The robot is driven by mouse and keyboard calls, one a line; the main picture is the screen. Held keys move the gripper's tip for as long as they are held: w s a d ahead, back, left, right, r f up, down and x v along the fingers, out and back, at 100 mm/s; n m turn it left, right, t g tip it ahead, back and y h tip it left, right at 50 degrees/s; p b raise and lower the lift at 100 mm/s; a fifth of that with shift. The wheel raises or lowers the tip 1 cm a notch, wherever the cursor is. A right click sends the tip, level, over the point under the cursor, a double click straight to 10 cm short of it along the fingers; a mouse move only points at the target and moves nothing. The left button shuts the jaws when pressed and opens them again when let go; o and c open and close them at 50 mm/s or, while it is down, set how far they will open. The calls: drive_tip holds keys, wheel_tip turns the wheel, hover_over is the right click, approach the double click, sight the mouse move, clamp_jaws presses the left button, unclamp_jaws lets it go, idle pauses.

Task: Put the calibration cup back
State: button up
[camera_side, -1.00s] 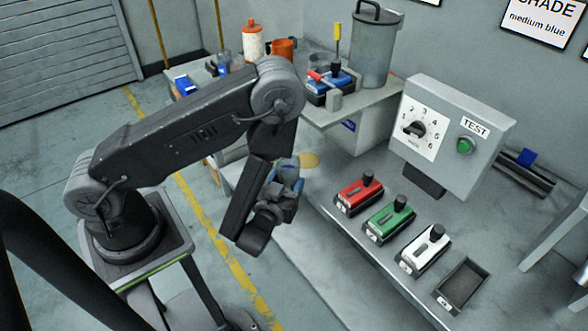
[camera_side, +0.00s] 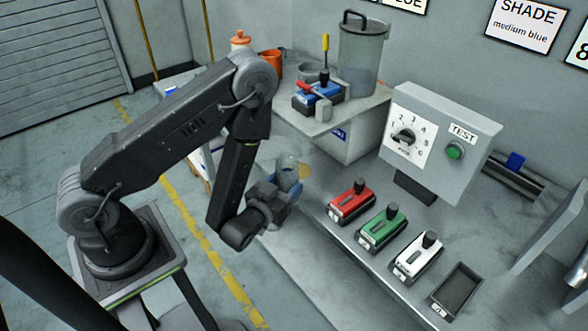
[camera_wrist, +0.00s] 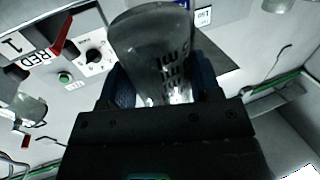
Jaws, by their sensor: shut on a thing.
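The clear calibration cup (camera_side: 288,168) is between the fingers of my gripper (camera_side: 285,192), which is shut on it. In the side view the cup looks close to upright, with its mouth up, above the near left end of the bench. A yellowish round mark (camera_side: 305,172) on the bench shows just right of the cup, partly hidden behind it. In the wrist view the cup (camera_wrist: 150,45) has dark markings and sits between blue finger pads of my gripper (camera_wrist: 162,90). I cannot tell whether its base touches the bench.
Red (camera_side: 351,203), green (camera_side: 381,230) and white (camera_side: 416,258) blocks with black knobs stand in a row right of the cup, then an empty dark tray (camera_side: 457,291). A dial box with a green TEST button (camera_side: 454,151) stands behind. A raised shelf (camera_side: 345,120) holds a lidded container (camera_side: 362,60).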

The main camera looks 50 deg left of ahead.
sight(282, 168)
drive_tip(key=r+m+h, duration=0.1)
drive_tip(key=w+a+h, duration=0.1)
drive_tip(key=h, duration=0.1)
drive_tip(key=shift+w+a+r+m+t, duration=0.1)
drive_tip(key=shift+a+r+m+t, duration=0.2)
drive_tip(key=shift+r+m, duration=0.1)
drive_tip(key=shift+a+r+m+h, duration=0.25)
drive_tip(key=shift+r+m+h, duration=0.2)
drive_tip(key=shift+h, duration=0.2)
drive_tip(key=shift+a+r+m+h, duration=0.2)
drive_tip(key=shift+r+m+h, duration=0.25)
drive_tip(key=shift+h, duration=0.2)
drive_tip(key=shift+f, duration=0.1)
